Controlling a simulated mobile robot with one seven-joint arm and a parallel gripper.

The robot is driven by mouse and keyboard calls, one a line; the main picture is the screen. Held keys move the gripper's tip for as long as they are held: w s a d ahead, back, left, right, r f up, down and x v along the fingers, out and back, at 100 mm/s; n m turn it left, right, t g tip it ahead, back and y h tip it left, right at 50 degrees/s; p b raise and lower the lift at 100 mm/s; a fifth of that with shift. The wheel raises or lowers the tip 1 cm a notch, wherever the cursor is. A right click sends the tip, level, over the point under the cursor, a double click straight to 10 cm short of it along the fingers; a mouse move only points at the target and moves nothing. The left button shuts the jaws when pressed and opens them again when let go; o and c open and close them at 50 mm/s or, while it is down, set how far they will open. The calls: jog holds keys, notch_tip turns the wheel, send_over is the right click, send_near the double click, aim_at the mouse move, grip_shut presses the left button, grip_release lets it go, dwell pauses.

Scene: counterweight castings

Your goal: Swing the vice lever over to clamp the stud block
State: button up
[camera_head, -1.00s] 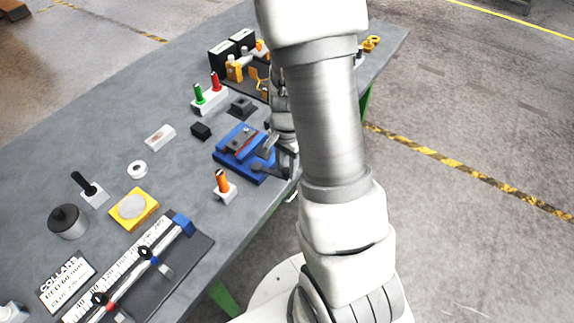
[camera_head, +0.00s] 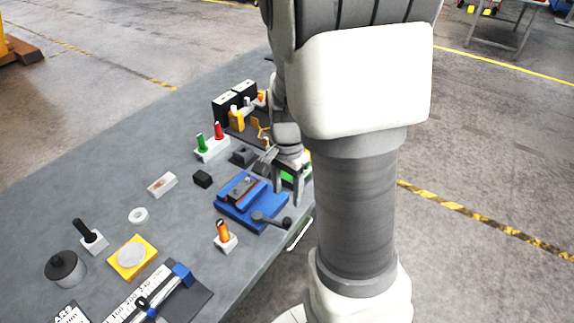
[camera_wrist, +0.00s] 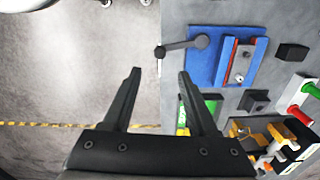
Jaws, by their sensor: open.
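The blue vice (camera_head: 228,208) sits near the right edge of the bench, and in the wrist view (camera_wrist: 205,65) it is at upper right. A grey stud block (camera_head: 240,188) lies between its jaws; in the wrist view it (camera_wrist: 243,62) shows beside a red strip. The dark vice lever (camera_head: 270,219) points right from its pivot, its knob at the bench edge. In the wrist view the lever (camera_wrist: 181,46) points left. My gripper (camera_head: 278,188) is open and empty, behind the lever in the head view and apart from it. In the wrist view the knob lies just beyond my fingertips (camera_wrist: 159,72).
An orange-handled peg (camera_head: 223,232) stands close in front of the vice. A dark square block (camera_head: 243,155), a base with green and red handles (camera_head: 212,147) and yellow fixtures (camera_head: 237,119) lie behind it. Floor is open right of the bench.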

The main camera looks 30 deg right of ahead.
notch_tip(320, 180, up, 7)
dwell(0.3)
jog(key=shift+r, duration=0.15)
jog(key=s+a+r+n+t, duration=0.5)
jog(key=s+a+r+n, duration=0.5)
jog(key=n, duration=0.3)
jog(key=shift+s+r+n+t, duration=0.3)
jog(key=shift+s+r+n, duration=0.1)
jog(key=shift+s+r, duration=0.2)
jog(key=shift+c, duration=0.3)
dwell(0.4)
jog(key=shift+c, duration=0.4)
jog(key=shift+a, duration=0.1)
